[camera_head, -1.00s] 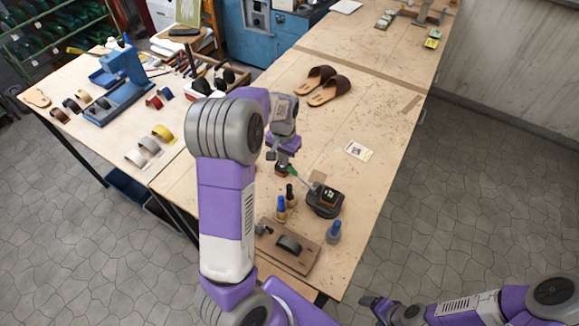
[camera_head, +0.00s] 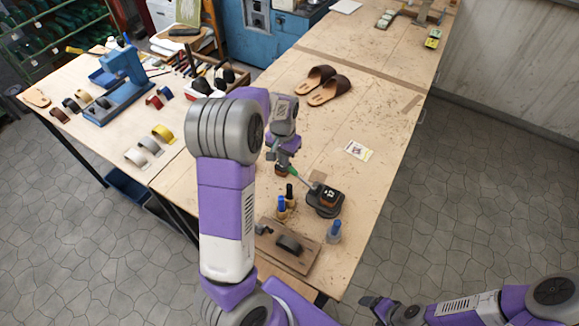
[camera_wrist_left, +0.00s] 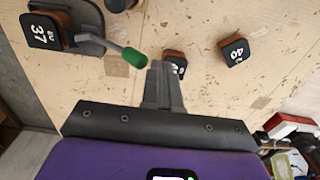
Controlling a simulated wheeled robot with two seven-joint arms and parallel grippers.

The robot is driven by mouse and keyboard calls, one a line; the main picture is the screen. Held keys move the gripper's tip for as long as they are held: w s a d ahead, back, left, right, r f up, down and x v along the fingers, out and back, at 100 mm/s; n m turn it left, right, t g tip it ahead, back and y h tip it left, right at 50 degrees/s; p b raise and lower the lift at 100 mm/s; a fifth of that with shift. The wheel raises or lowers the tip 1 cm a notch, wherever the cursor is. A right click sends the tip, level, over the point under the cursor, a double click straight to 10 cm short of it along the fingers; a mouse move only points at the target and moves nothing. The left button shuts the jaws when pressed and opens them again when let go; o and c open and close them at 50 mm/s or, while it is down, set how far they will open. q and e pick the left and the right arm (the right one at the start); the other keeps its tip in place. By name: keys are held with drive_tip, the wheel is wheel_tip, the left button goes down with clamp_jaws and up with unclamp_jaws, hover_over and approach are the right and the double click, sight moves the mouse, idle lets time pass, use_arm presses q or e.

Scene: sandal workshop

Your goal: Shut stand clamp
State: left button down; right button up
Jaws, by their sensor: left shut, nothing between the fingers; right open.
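The stand clamp (camera_head: 325,204) has a dark base holding a brown block with a black top. It stands on the near bench, and its lever with a green handle (camera_head: 295,171) sticks out up and left. In the left wrist view the stand (camera_wrist_left: 90,14) is at the upper left, its block marked 37, and the green handle (camera_wrist_left: 134,58) lies just left of my fingertips. My left gripper (camera_head: 283,166) is shut and empty beside the handle; whether it touches cannot be told. My right gripper (camera_head: 371,303) is open, off the bench at the lower right.
A block marked 40 (camera_wrist_left: 235,50) and another block (camera_wrist_left: 175,62) are close to my left fingers. Sandals (camera_head: 329,93) lie farther back; the bench's right side is mostly clear.

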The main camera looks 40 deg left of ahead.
use_arm(q)
wheel_tip(320, 180, down, 4)
drive_tip(key=b, duration=0.3)
drive_tip(key=shift+f, duration=0.2)
drive_tip(key=shift+d+r, duration=0.1)
drive_tip(key=shift+d, duration=0.05)
idle(0.3)
